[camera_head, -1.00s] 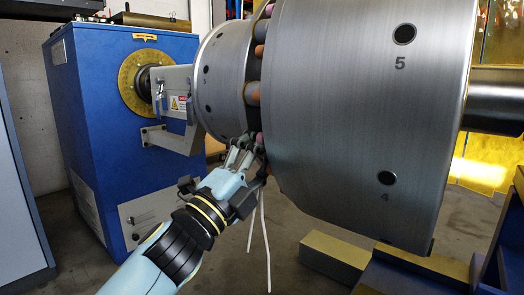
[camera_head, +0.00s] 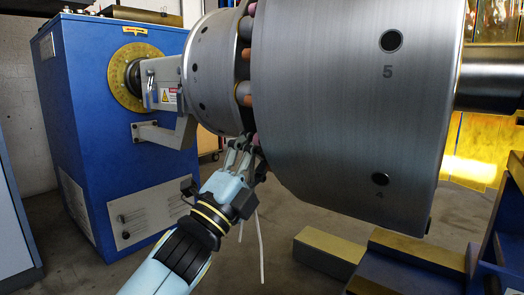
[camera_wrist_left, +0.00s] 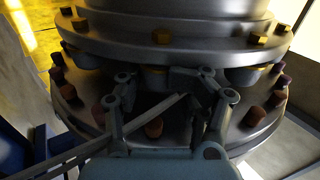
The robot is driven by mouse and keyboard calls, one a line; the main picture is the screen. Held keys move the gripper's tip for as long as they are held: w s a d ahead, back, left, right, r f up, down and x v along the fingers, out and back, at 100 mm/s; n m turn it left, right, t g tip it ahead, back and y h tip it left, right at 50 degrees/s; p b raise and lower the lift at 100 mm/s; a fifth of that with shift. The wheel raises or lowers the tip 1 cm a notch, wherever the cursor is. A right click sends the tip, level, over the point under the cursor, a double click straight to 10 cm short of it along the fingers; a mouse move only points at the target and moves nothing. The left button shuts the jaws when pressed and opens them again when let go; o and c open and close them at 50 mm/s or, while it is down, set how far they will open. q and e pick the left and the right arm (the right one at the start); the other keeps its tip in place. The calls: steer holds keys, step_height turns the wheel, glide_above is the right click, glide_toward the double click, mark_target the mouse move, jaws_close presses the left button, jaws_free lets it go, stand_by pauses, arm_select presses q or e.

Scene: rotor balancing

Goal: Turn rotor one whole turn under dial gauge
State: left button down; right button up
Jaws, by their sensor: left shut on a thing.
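The rotor (camera_head: 320,120) is a large brushed-steel drum with dark holes marked 5 and 4. A smaller drum (camera_head: 213,75) is joined on its left by a coupling with a ring of bolts (camera_head: 243,93). My left gripper (camera_head: 240,150) is at the underside of this coupling. In the left wrist view its fingers (camera_wrist_left: 167,92) reach between two flanges, with a reddish-brown bolt (camera_wrist_left: 154,128) just below them. It is shut on part of the coupling, but the exact contact is dark and partly hidden. I see neither a dial gauge nor my right gripper.
A blue machine cabinet (camera_head: 105,110) stands at left, with a yellow graduated disc (camera_head: 127,78) around the shaft. A grey bracket (camera_head: 168,130) sits near the small drum. Blue-and-yellow supports (camera_head: 410,260) stand below right. A thin pale strip (camera_head: 260,250) hangs by my gripper.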

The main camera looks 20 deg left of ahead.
arm_select(q)
steer(key=c, duration=0.8)
jaws_free()
steer(key=shift+w, duration=0.1)
steer(key=v, duration=1.2)
